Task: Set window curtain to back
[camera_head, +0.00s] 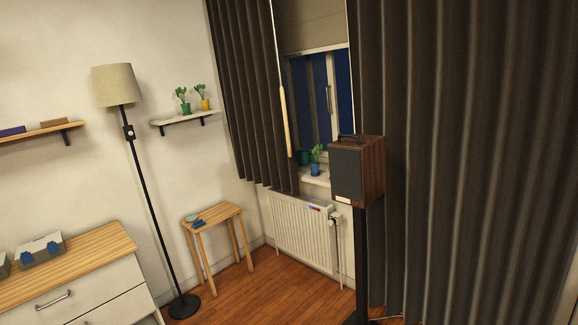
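A dark grey-brown pleated window curtain hangs in two parts. The left curtain part (243,90) ends above the radiator, and the right curtain part (470,150) is wider and fills the right side of the view. Between them a strip of the window (318,95) shows, with a white frame, a handle and dark blue panes. A pale wooden rod (284,120) hangs on a thin cord or wand at the inner edge of the left part. The top of the curtain is cut off by the picture edge. My gripper is not in view.
A wooden speaker (358,170) on a black stand is in front of the right curtain part. A white radiator (302,235) is under the window. A small wooden stool (215,218), a floor lamp (146,190) and a white dresser (75,285) are left. Wooden floor (265,300) is clear between.

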